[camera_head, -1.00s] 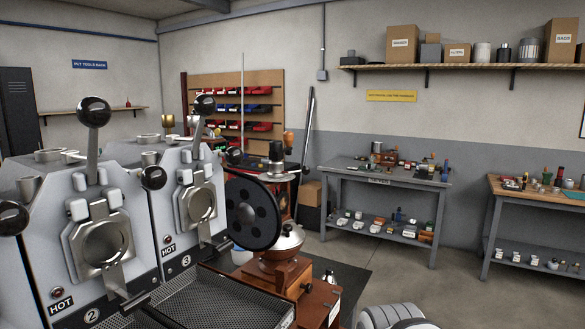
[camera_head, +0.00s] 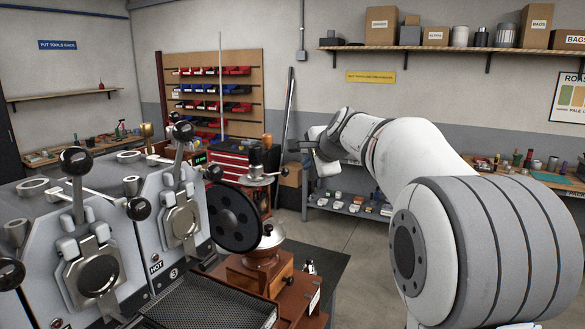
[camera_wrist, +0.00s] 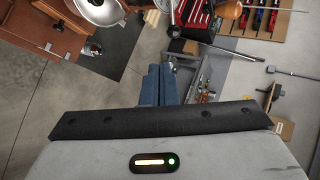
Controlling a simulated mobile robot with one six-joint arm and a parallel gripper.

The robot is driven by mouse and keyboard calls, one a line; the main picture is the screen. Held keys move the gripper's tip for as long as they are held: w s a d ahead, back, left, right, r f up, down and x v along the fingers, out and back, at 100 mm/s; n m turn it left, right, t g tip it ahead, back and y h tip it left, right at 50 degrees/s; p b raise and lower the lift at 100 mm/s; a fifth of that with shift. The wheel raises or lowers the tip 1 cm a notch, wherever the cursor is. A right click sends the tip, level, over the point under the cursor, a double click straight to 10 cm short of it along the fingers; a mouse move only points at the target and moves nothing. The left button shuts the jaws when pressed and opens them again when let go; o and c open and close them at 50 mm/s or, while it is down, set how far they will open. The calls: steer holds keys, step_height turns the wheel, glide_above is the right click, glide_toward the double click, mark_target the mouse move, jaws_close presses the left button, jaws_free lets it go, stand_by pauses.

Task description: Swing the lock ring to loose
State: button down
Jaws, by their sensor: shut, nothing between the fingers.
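My gripper (camera_wrist: 160,75) is shut and empty, its blue fingers together in the wrist view. In the head view my arm reaches in from the right, with the hand in the air to the right of the grinders. A wooden mill (camera_head: 268,252) with a metal dome stands beside a black flywheel (camera_head: 235,217). A grinder (camera_head: 257,178) with a crank and wooden knob stands just behind it. The dome (camera_wrist: 97,8) and a wooden knob (camera_wrist: 231,9) also show at the top of the wrist view, apart from the fingers. I cannot make out the lock ring clearly.
The grey roaster (camera_head: 95,245) with levers and ball knobs fills the left. A perforated tray (camera_head: 210,305) lies in front. A red tool chest (camera_head: 232,160) and bin board (camera_head: 212,90) stand behind. Open floor (camera_wrist: 60,110) lies below the gripper.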

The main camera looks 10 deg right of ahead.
steer(key=p, duration=0.3)
glide_toward(286, 174)
step_height(286, 174, down, 3)
steer(key=shift+w+a+f+p, duration=0.1)
steer(key=shift+w+a+p, duration=0.15)
steer(key=shift+w, duration=0.6)
steer(key=shift+w+a+f+p, duration=0.1)
steer(key=shift+w+p, duration=0.1)
steer(key=shift+w, duration=0.65)
steer(key=shift+w+a+p, duration=0.2)
steer(key=shift+w+p, duration=0.05)
steer(key=shift+w, duration=0.6)
